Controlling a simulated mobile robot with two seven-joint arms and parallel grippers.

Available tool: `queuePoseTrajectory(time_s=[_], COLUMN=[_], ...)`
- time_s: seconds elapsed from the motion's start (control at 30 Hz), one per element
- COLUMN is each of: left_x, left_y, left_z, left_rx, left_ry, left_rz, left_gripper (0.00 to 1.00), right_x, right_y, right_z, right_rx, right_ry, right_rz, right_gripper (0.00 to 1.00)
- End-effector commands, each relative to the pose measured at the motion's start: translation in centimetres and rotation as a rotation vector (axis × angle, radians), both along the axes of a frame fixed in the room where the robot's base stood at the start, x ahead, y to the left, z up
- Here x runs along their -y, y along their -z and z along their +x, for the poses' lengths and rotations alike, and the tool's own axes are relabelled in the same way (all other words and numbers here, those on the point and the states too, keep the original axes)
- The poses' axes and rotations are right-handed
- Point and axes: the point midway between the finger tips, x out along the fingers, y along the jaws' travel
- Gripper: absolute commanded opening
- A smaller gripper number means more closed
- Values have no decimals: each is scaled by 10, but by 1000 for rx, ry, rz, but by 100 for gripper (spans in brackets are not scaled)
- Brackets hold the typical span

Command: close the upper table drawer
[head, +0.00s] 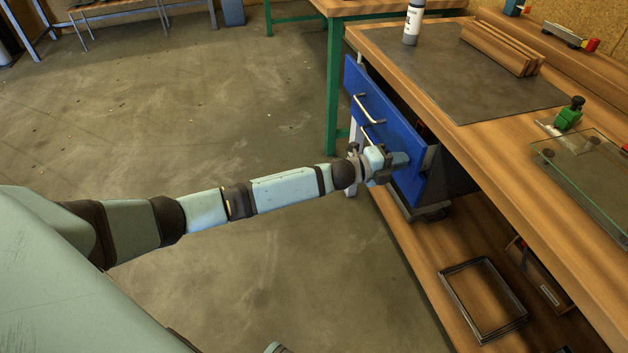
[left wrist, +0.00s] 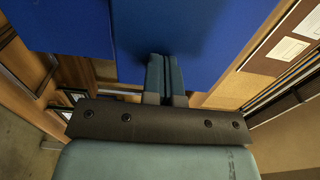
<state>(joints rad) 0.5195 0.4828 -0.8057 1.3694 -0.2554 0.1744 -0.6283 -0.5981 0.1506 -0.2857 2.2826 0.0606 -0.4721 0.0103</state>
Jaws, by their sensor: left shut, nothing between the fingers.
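The upper table drawer has a blue front (head: 373,112) with a metal handle (head: 366,109). In the head view it stands out from under the workbench, with a gap between its front and the bench. My left gripper (head: 398,163) is shut and empty at the near end of the blue drawer front. In the left wrist view the closed fingers (left wrist: 164,76) lie against or just in front of a blue panel (left wrist: 200,25); I cannot tell whether they touch. My right gripper is not in view.
The workbench (head: 485,136) carries a dark mat (head: 450,80), a bottle (head: 413,22), wooden strips (head: 500,48), a green clamp (head: 569,115) and a glass pane (head: 590,175). A lower shelf (head: 430,258) holds a metal frame (head: 482,302).

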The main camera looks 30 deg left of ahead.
Motion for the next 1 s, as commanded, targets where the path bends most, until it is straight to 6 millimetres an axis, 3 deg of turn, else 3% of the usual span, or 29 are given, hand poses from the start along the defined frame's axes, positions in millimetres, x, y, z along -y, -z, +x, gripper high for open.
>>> queuePoseTrajectory(time_s=[0.1, 0.33, 1.0], left_x=[13, 26, 26], left_y=[0, 1, -5], left_z=[15, 30, 36], left_rx=[0, 0, 4], left_ry=[0, 0, -4], left_rz=[-1, 0, -3], left_gripper=[0, 0, 0], right_x=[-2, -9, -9], right_y=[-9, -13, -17], right_z=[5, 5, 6], right_rx=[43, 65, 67], right_ry=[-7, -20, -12], right_rz=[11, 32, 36], right_gripper=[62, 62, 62])
